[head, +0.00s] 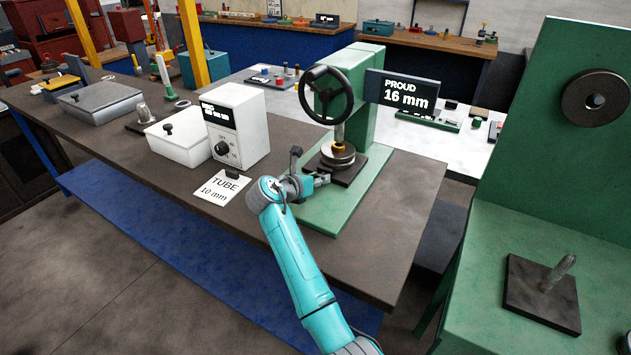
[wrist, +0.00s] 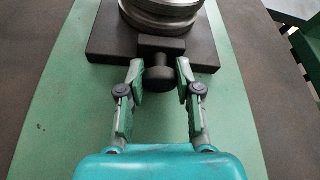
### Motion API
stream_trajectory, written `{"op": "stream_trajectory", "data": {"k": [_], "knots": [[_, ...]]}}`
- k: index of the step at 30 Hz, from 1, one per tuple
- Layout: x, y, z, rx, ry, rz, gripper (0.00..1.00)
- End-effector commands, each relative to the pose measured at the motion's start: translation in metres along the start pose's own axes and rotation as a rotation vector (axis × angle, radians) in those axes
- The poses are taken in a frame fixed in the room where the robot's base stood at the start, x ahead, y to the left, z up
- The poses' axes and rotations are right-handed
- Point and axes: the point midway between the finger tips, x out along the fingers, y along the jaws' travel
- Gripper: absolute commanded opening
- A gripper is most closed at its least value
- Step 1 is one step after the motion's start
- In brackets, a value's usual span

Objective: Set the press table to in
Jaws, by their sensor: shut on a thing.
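The press table is a dark square plate (head: 340,170) on the green base of a small press (head: 368,100). Round metal discs (head: 338,154) sit on it under the press spindle. A dark round knob (wrist: 158,78) sticks out from the plate's near edge in the wrist view. My gripper (wrist: 158,76) has its two fingers around this knob, one on each side, and is shut on it. In the head view my gripper (head: 318,180) reaches the plate's near left edge. A black handwheel (head: 327,95) tops the press. How far the plate is slid in is hard to tell.
A display reading "PROUD 16 mm" (head: 403,92) stands right of the press. A card reading "TUBE 10 mm" (head: 222,187) and a white box with a dial (head: 236,124) are to the left. A larger green machine (head: 560,190) stands at the right.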

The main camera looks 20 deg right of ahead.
Motion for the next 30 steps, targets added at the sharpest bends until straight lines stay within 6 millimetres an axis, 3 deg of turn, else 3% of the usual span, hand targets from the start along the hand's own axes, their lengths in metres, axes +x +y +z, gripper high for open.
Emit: {"op": "stream_trajectory", "data": {"k": [1,2,5,17,30], "knots": [[0.002,0.0,0.003,0.003,-0.004,0.003,0.0],[0.002,0.0,0.003,0.003,-0.005,0.003,0.36],[0.001,0.0,0.003,0.003,-0.004,0.002,0.59],[-0.005,0.0,0.002,0.002,-0.003,0.001,0.59],[-0.083,0.0,0.002,0.003,-0.004,0.003,0.59]]}}
